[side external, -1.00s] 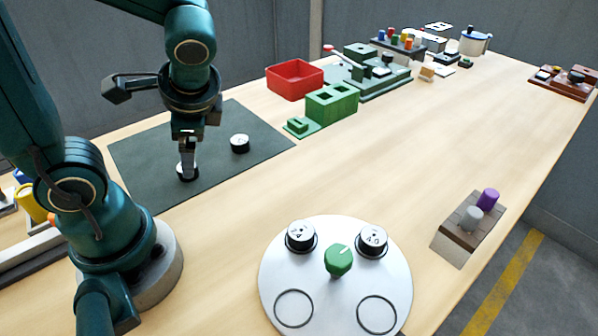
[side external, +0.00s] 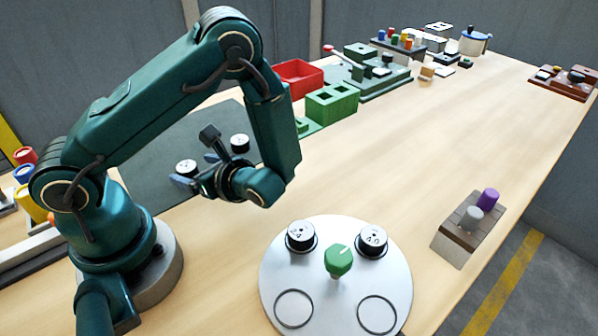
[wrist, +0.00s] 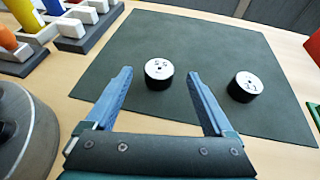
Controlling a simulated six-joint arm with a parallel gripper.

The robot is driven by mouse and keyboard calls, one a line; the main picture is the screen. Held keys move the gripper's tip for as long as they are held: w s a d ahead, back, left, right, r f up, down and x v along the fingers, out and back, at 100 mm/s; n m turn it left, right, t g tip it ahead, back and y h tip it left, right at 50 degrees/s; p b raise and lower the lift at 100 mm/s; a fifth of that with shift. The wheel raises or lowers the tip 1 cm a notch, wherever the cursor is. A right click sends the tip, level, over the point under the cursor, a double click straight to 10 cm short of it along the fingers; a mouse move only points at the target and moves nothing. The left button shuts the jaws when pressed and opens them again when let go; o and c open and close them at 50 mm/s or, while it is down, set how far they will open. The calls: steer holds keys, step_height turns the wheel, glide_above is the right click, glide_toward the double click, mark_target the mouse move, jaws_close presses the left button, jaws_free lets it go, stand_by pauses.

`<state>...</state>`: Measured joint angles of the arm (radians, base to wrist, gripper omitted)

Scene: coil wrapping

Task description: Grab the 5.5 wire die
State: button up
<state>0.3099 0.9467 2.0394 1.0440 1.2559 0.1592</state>
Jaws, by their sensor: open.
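A short black die with a white top (side external: 186,167) lies on the dark mat, nearer my base. It also shows in the wrist view (wrist: 158,73), where its top appears to read 5.5. My gripper (side external: 195,170) is open and empty, tilted to point across the mat. In the wrist view its two blue fingers (wrist: 160,75) frame this die in the picture, with the die beyond the tips. A second die (side external: 239,143) lies farther along the mat. It also shows right of the fingers in the wrist view (wrist: 246,87); its label is unclear.
A round white plate (side external: 335,300) with a green knob (side external: 338,260) carries two dies (side external: 300,236) (side external: 372,241) and has two empty rings in front. A green block (side external: 332,103) and red bin (side external: 299,78) stand beyond the mat. The table's middle is clear.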

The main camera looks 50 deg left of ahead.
mark_target(187, 167)
steer(key=shift+x, duration=2.15)
jaws_close()
